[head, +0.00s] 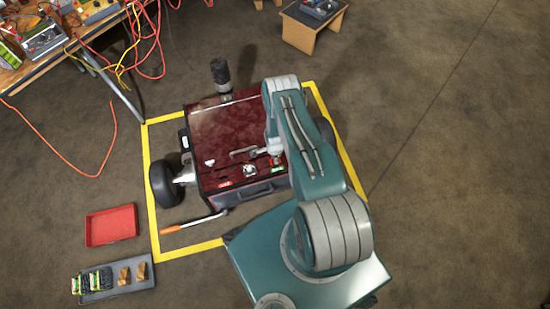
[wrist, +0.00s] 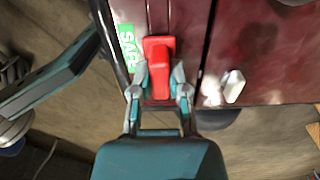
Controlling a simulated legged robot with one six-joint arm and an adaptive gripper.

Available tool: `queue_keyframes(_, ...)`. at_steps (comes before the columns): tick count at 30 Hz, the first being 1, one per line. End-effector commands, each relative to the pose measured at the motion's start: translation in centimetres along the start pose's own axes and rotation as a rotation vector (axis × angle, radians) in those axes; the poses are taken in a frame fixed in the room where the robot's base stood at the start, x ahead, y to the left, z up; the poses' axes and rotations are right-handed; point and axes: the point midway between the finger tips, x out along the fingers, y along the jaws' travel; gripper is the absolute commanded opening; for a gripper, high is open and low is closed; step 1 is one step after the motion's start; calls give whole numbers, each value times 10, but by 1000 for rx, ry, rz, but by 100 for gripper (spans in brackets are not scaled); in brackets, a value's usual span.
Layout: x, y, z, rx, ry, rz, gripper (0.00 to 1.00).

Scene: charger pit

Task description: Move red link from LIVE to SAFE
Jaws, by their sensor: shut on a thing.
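In the wrist view my gripper (wrist: 161,84) is shut on the red link (wrist: 158,50), with one finger on each side of it. The link lies beside the green SAFE label (wrist: 127,47), over a red strip on the dark red cart (wrist: 250,50). I cannot tell whether it is seated or held just above. In the head view the cart (head: 228,125) shows the green SAFE label (head: 278,170) at its front right and the red LIVE label (head: 224,184) at its front left. My arm covers the link there.
Yellow floor tape (head: 150,190) surrounds the cart. An orange-handled bar (head: 195,222) lies at its front left. A red tray (head: 111,225) and a grey tray (head: 135,284) with small items are further left. A cable-strewn workbench (head: 50,68) stands at the upper left. Floor at right is clear.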

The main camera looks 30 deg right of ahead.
Motion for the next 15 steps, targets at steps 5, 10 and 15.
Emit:
queue_keyframes(5,3,0,0,0,0,1,0)
queue_keyframes(10,6,0,0,0,0,0,0)
queue_keyframes(15,9,0,0,0,0,1,0)
